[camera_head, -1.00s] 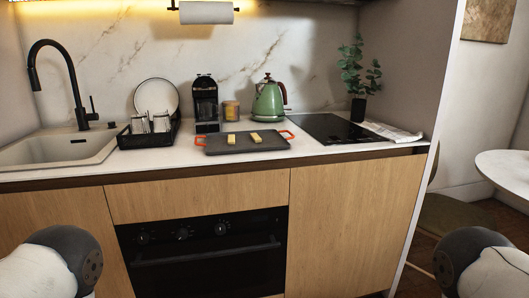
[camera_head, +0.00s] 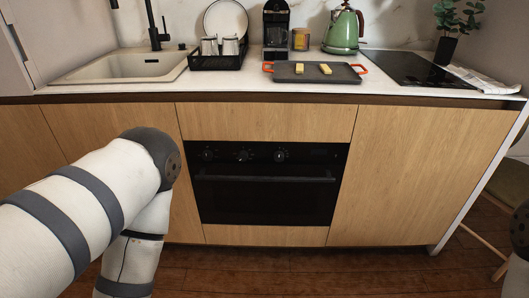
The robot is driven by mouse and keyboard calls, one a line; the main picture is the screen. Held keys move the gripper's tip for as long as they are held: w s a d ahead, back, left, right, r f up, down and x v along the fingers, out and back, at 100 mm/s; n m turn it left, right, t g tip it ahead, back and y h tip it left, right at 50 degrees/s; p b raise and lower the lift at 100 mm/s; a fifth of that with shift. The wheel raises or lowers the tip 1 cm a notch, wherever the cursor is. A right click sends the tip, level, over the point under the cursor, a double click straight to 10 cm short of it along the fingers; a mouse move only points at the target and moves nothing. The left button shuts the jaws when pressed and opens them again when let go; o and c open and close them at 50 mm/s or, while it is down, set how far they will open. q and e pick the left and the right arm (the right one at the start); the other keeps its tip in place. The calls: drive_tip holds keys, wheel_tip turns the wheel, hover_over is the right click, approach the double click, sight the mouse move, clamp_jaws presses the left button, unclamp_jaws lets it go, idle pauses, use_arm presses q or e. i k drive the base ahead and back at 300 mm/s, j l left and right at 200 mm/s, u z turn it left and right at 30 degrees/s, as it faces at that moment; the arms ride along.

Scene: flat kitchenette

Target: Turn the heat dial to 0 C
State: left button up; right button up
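The black built-in oven (camera_head: 265,203) is in the middle of the wooden cabinet front, below the counter. Its control strip has three dark round dials with pale markings: a left dial (camera_head: 207,155), a middle dial (camera_head: 243,156) and a right dial (camera_head: 280,156). Which one is the heat dial, and its setting, are too small to read. A horizontal handle (camera_head: 265,179) runs below the dials. My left arm comes in from the left and bends down in front of the cabinet; its gripper is out of view. My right arm shows only at the right edge, and its gripper is out of view.
On the counter stand a sink (camera_head: 125,66), a dish rack (camera_head: 215,60), a tray with orange handles (camera_head: 312,77), a green kettle (camera_head: 343,30) and a black cooktop (camera_head: 415,68). The wooden floor (camera_head: 330,273) before the oven looks clear. A stool (camera_head: 497,210) stands at right.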

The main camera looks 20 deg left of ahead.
sight(242, 154)
drive_tip(key=i+l+u, duration=0.25)
drive_tip(key=i, duration=0.15)
drive_tip(key=i+l+u, duration=0.25)
drive_tip(key=i, duration=0.15)
drive_tip(key=j, duration=0.1)
